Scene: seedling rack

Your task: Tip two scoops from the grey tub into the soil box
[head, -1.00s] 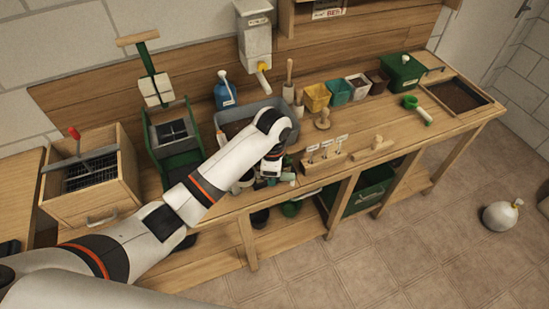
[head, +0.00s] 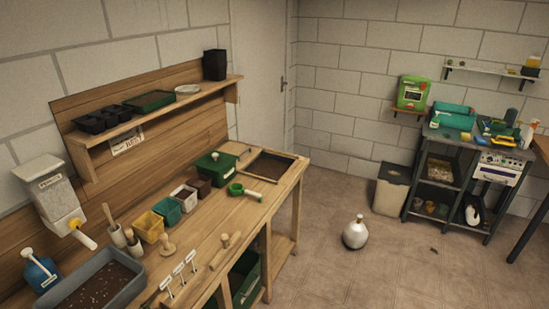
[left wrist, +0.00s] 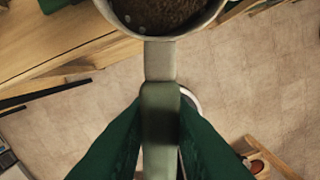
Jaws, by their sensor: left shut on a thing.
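The grey tub (head: 132,291) holds dark soil and stands at the lower left of the head view, cut off by the frame edge. The soil box (head: 296,160) is a shallow wooden frame with dark soil at the far end of the bench. In the left wrist view my left gripper (left wrist: 160,95) has its green fingers shut on the grey-green handle of a scoop (left wrist: 160,62). The scoop's round bowl, cut off at the top, holds dark soil. My left gripper is out of the head view, so its place relative to tub and box is unclear. My right gripper is not in view.
A green lidded box (head: 213,169) and a green cup with a pale handle (head: 237,189) stand near the soil box. Several small pots, a label holder (head: 180,278) and a dispenser (head: 50,195) are along the bench.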

